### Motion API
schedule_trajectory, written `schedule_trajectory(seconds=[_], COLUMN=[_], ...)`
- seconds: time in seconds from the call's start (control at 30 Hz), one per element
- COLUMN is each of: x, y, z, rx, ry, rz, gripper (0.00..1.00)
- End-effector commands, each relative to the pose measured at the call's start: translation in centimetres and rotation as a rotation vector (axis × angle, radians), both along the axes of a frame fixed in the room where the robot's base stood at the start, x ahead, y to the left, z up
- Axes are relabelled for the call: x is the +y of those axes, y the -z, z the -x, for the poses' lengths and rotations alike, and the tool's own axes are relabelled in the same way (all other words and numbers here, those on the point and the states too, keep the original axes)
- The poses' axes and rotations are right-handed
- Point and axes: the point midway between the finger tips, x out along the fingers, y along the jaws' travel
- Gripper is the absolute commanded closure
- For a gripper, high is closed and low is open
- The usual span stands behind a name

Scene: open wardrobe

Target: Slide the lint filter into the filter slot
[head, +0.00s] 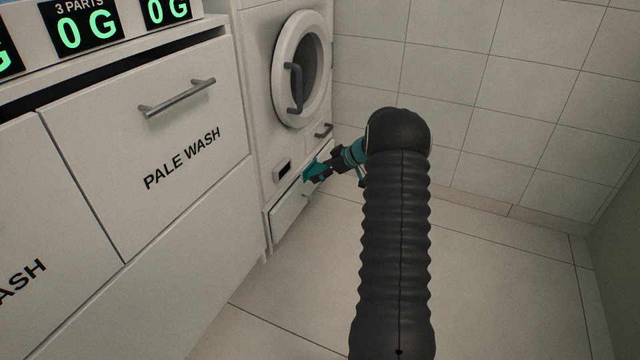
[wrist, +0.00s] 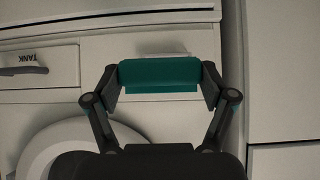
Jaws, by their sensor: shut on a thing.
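My gripper (head: 322,168) is low in front of the white machine in the head view. It is shut on a teal block, which I take to be the lint filter (head: 309,174). A small dark rectangular opening in a pale frame, possibly the filter slot (head: 284,170), shows just left of the gripper. The filter is apart from that opening in the head view. The far side of the filter is hidden.
Above is the machine's round door (head: 301,70). A drawer marked TANK (wrist: 40,66) shows upside down in the wrist view. A low panel (head: 288,214) is below the gripper. The PALE WASH drawer (head: 185,130) stands left. Tiled floor (head: 480,270) is clear on the right.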

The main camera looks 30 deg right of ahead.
Motion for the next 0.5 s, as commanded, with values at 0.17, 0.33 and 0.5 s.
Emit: schedule_trajectory(seconds=[0.17,0.33,0.5], x=[0.8,0.9,0.9], y=[2.4,2.5,2.5], z=[0.1,0.1,0.1], rx=[0.005,0.005,0.006], ry=[-0.026,-0.028,-0.028], rz=[0.005,0.006,0.006], gripper=[0.54,0.54,0.54])
